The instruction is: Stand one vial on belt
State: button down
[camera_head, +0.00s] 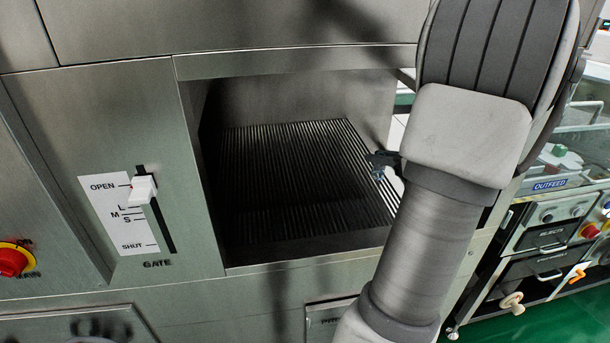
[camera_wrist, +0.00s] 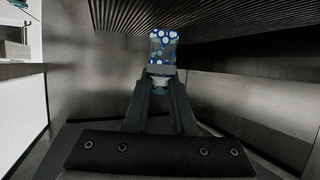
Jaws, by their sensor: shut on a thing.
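A ribbed dark belt (camera_head: 285,175) lies inside the open bay of the steel machine. It also shows along the top of the wrist view (camera_wrist: 235,18). My gripper (camera_wrist: 160,80) is shut on a small vial (camera_wrist: 163,48), holding it by its narrow end. The vial looks clear with blue and white spots, and its body points toward the ribbed belt. In the head view my gripper (camera_head: 383,163) is small and dark at the right side of the bay, above the belt's right edge, partly hidden by my arm. I cannot tell whether the vial touches the belt.
Steel walls frame the bay, with an upper edge (camera_head: 290,64) and right side close to my arm. A gate lever (camera_head: 143,188) stands near OPEN at left. A red knob (camera_head: 12,262) is farther left. The visible belt is bare. An outfeed unit (camera_head: 550,215) stands at right.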

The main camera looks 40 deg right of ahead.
jog(key=w+a+f+b, duration=0.1)
jog(key=w+a+f, duration=0.1)
jog(key=w+a+f+b, duration=0.1)
jog(key=w+a+f, duration=0.1)
jog(key=w, duration=0.1)
jog(key=w+a+f+b, duration=0.1)
jog(key=w+a+f, duration=0.1)
jog(key=w, duration=0.1)
jog(key=shift+w+a+f, duration=0.15)
jog(key=shift+a+f, duration=0.05)
jog(key=shift+f, duration=0.05)
jog(key=shift+f+b, duration=1)
jog(key=shift+f, duration=0.95)
jog(key=shift+f, duration=0.1)
jog(key=shift+f, duration=0.15)
jog(key=c, duration=0.7)
grip_release()
jog(key=shift+c, duration=0.2)
